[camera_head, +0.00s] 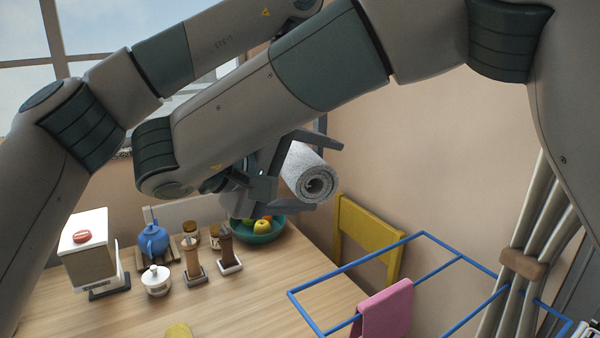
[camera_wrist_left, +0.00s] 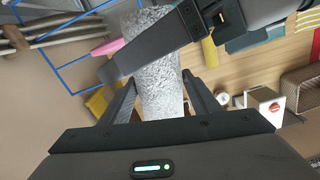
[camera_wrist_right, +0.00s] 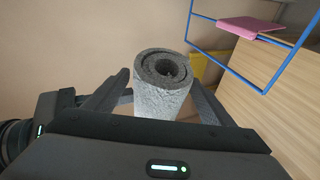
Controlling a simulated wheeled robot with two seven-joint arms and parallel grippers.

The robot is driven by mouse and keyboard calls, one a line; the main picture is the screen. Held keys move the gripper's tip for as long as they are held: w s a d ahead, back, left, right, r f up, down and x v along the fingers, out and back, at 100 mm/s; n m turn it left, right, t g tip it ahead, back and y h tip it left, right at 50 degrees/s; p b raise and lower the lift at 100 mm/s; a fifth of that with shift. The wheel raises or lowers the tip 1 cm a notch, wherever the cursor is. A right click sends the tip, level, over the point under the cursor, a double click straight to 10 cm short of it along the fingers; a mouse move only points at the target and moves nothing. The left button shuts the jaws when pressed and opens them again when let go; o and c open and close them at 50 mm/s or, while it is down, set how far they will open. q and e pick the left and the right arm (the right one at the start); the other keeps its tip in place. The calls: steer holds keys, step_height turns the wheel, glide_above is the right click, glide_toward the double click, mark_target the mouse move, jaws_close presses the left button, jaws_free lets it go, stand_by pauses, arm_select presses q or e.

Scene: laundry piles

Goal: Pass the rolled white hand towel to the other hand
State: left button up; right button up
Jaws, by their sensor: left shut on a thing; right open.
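The rolled white hand towel (camera_head: 306,176) is in the air right of centre in the head view, its spiral end facing the camera. My left gripper (camera_wrist_left: 162,90) is shut on it; in the head view that gripper is mostly hidden behind my right arm. In the left wrist view the towel (camera_wrist_left: 160,65) runs up between the fingers, and a dark finger of my right gripper crosses near it. My right gripper (camera_head: 322,175) is open with its fingers on either side of the towel. In the right wrist view the towel (camera_wrist_right: 163,98) stands between the spread fingers, with gaps beside it.
A wooden table (camera_head: 255,300) below holds a blue teapot (camera_head: 154,242), a white lidded pot (camera_head: 156,281), two mills, a white-and-brown box (camera_head: 90,255) and a green fruit bowl (camera_head: 260,235). A blue drying rack (camera_head: 365,262) with a pink cloth (camera_head: 385,312) and a yellow chair (camera_head: 365,235) stand right.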

mark_target(294, 143)
steer(key=shift+w+d+f, duration=0.2)
steer(key=shift+w+d, duration=0.1)
steer(key=shift+w, duration=0.05)
steer(key=c, duration=1.3)
arm_select(q)
steer(key=o, duration=1.3)
steer(key=shift+c, duration=0.2)
arm_select(e)
steer(key=shift+o, duration=0.2)
arm_select(q)
steer(key=shift+r, duration=0.1)
step_height(294, 143, up, 12)
